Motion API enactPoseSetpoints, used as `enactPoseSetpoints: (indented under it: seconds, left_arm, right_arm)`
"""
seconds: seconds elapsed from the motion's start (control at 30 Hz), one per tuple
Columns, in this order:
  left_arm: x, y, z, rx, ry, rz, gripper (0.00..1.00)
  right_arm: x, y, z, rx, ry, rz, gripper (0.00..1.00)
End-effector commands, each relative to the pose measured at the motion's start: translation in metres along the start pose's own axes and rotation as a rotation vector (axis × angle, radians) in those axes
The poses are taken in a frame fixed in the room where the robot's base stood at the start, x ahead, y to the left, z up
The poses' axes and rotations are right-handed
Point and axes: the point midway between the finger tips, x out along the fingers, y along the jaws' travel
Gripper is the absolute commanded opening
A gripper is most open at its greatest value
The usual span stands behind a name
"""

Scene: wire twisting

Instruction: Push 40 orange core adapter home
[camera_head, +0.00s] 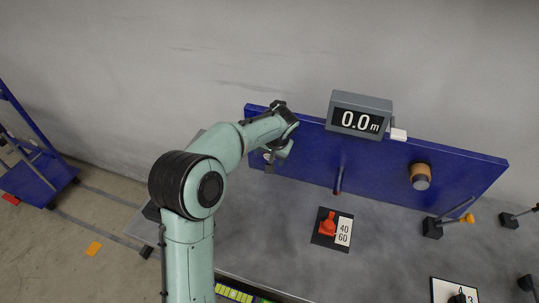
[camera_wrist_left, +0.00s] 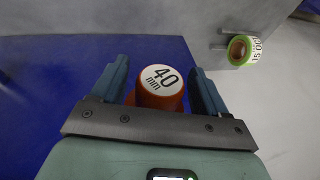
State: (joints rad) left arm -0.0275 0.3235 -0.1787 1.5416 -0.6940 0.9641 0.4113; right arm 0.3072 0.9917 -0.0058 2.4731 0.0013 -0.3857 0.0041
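The orange core adapter (camera_wrist_left: 160,88), with a white round face marked "40 mm", shows in the left wrist view between the two blue-grey fingers of my left gripper (camera_wrist_left: 163,88). A finger stands close on each side of it; whether they press on it cannot be told. Its lower part is hidden by the gripper body. In the head view my left gripper (camera_head: 270,160) is at the left end of the blue panel (camera_head: 310,160), over the grey table. The adapter cannot be made out clearly there. My right gripper is not in view.
A display reading 0.0 m (camera_head: 358,120) stands above the panel. A copper-coloured knob (camera_head: 420,172) sticks out of the panel. A red piece (camera_head: 327,226) lies on a plate marked 40/60. A yellow-tipped lever (camera_head: 465,218) is at the right. A green-rimmed spool (camera_wrist_left: 240,50) shows in the wrist view.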

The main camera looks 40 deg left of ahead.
Motion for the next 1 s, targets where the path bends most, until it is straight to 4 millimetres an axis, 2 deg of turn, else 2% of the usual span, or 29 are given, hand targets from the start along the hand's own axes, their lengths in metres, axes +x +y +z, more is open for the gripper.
enactPoseSetpoints:
  seconds: [0.27, 0.43, 0.57, 0.8, 1.0]
  left_arm:
    - [0.001, 0.001, 0.001, 0.001, -0.002, 0.000, 0.79]
    - [-0.011, 0.001, 0.001, 0.001, 0.001, 0.001, 0.79]
    - [-0.035, 0.001, 0.000, 0.001, 0.004, 0.002, 0.79]
    - [-0.090, 0.001, 0.000, 0.001, 0.004, 0.002, 0.79]
    - [-0.122, 0.001, 0.000, 0.001, 0.002, 0.001, 0.79]
  right_arm:
    - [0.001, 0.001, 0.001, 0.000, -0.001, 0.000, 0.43]
    - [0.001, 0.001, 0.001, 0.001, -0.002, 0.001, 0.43]
    - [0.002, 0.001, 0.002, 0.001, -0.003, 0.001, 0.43]
    - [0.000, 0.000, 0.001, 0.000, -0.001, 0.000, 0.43]
    - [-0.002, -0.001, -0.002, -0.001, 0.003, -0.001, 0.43]
